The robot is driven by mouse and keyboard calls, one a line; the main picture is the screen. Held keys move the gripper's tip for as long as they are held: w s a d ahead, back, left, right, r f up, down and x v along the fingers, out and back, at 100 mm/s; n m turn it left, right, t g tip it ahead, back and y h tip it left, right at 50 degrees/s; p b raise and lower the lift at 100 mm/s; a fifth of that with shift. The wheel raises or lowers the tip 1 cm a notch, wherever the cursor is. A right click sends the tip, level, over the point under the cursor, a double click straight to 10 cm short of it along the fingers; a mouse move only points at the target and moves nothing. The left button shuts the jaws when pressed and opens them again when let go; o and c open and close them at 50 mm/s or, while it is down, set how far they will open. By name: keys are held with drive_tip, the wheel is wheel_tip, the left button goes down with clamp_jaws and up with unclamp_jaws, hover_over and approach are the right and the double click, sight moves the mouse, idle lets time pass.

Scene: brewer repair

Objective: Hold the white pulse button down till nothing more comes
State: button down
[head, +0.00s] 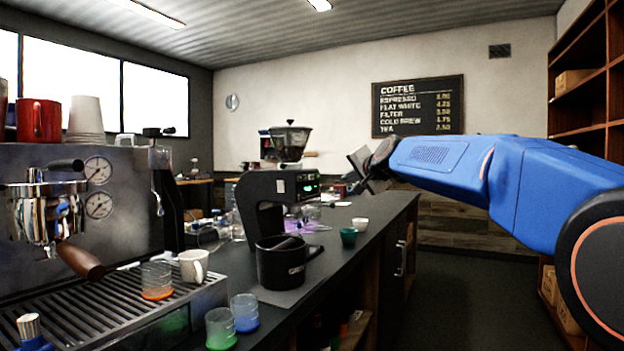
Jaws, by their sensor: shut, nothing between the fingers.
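The black grinder (262,200) stands on the dark counter, with a dark hopper (291,142) above it and a lit green display (311,188) on its right face. A small pale patch (281,187) shows on its side; I cannot tell whether it is the white pulse button. My gripper (362,170) is shut and empty. In the picture it is to the right of the display, with a gap between them. I see no contact with the grinder.
The espresso machine (120,165) stands at the left, with a white mug (194,265) on its tray. Green (221,329) and blue (245,312) glasses stand near the counter's front edge. A green cup (348,236) and a white cup (360,224) stand farther back. The floor at right is open.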

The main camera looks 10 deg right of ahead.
sight(314, 179)
drive_tip(key=shift+w+a, duration=0.85)
drive_tip(key=shift+a, duration=0.35)
drive_tip(key=shift+w+a, duration=0.85)
drive_tip(key=shift+a, duration=0.3)
drive_tip(key=shift+w+a, duration=0.85)
drive_tip(key=shift+a, duration=0.35)
drive_tip(key=shift+w+a, duration=0.1)
drive_tip(key=shift+w+a, duration=0.15)
drive_tip(key=shift+a, duration=0.05)
drive_tip(key=shift+w+a, duration=0.2)
drive_tip(key=shift+a, duration=0.15)
drive_tip(key=shift+d, duration=0.1)
idle(3.2)
drive_tip(key=shift+s+d, duration=0.45)
drive_tip(key=shift+d, duration=0.1)
